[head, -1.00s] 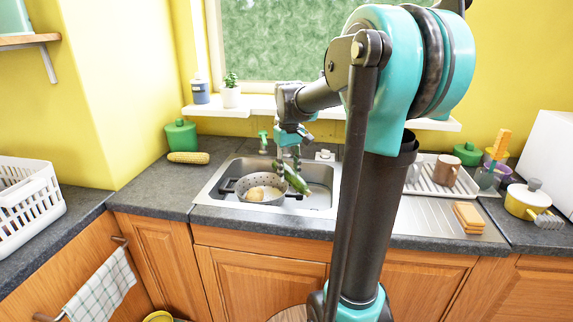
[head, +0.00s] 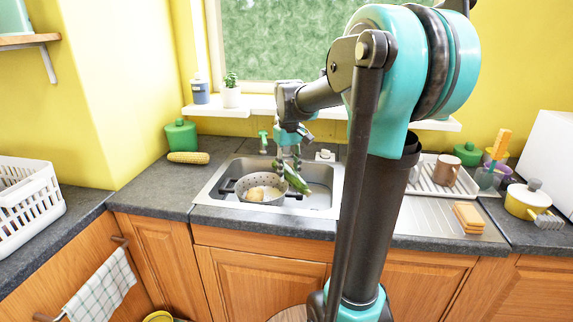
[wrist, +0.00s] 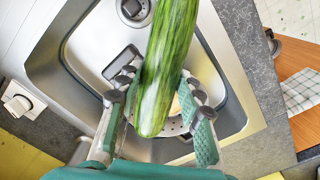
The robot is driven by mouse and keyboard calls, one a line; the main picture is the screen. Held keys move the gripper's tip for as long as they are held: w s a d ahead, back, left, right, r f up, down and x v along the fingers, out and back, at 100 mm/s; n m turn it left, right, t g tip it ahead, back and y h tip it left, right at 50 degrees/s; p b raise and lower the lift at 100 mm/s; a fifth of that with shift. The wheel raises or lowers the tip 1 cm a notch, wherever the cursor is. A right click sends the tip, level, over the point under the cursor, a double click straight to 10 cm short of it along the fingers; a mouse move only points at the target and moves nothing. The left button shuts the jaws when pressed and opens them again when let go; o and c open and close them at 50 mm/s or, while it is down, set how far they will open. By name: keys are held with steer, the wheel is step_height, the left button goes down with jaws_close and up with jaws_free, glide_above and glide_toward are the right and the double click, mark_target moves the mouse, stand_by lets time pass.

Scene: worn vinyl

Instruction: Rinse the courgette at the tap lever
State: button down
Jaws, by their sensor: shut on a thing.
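The green courgette (head: 296,180) is held over the sink, tilted in the head view, with one end above the colander's right side. It fills the middle of the wrist view (wrist: 168,60), running up past the top edge. My gripper (head: 288,160) is shut on it, with one finger on each side in the wrist view (wrist: 160,88). A small white fitting with a knob, perhaps the tap lever (head: 325,156), stands behind the sink; it seems to show at the left of the wrist view (wrist: 18,105). No running water is visible.
A grey colander (head: 243,187) with pale round food sits in the steel sink (head: 212,193). A green bottle (head: 263,140) stands behind the sink. Corn (head: 188,158) and a green canister (head: 181,135) are left; a dish rack (head: 428,184) and sponges (head: 467,217) are right.

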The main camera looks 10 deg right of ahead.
mark_target(288, 168)
steer(key=shift+s+a+r, duration=0.2)
steer(key=shift+s+r, duration=0.4)
steer(key=shift+s, duration=0.15)
steer(key=shift+s+a+r, duration=0.25)
steer(key=shift+s+r, duration=0.35)
steer(key=shift+s, duration=0.1)
steer(key=shift+s+a+r, duration=0.2)
steer(key=shift+s+r, duration=0.4)
steer(key=shift+s, duration=0.15)
